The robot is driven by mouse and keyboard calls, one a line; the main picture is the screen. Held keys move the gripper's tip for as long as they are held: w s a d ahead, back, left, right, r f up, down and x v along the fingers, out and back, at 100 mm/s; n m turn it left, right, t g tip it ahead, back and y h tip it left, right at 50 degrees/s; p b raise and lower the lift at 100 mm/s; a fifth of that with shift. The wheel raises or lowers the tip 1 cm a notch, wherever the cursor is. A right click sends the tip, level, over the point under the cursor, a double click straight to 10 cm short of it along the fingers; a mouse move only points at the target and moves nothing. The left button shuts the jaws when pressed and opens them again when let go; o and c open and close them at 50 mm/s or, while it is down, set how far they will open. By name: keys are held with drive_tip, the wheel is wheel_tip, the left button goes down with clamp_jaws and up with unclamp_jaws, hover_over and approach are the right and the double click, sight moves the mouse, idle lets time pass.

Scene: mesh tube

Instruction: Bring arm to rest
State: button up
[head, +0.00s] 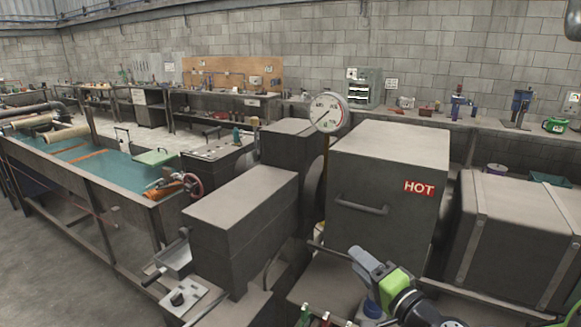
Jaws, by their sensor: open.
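My gripper (372,268) shows at the bottom right of the head view, at the end of my black and green arm. It is open, and I see nothing held in it. It is in front of a dark grey cabinet (375,165) with a bar handle and a red HOT label. I cannot tell how far it is from the cabinet front. The rest of my arm runs out of the picture at the bottom.
A round dial gauge (328,112) stands beside the HOT cabinet. A strapped grey box (515,235) is at the right. A grey machine housing (240,215) and a control box (182,300) are left of my gripper.

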drive_tip(key=s+a+f+n+g+h, duration=0.1)
drive_tip(key=s+a+f+n+g, duration=0.5)
drive_tip(key=s+a+n+g, duration=0.5)
drive_tip(key=s+d+r+h, duration=0.2)
drive_tip(key=s+d+h, duration=0.1)
drive_tip(key=s, duration=0.4)
drive_tip(key=s+d+r+m+h, duration=0.1)
drive_tip(key=s+d+r+h, duration=0.1)
drive_tip(key=s, duration=0.6)
drive_tip(key=shift+d+r+h, duration=0.3)
drive_tip(key=shift+d+h, duration=0.2)
drive_tip(key=shift+d, duration=0.3)
drive_tip(key=shift+s, duration=0.1)
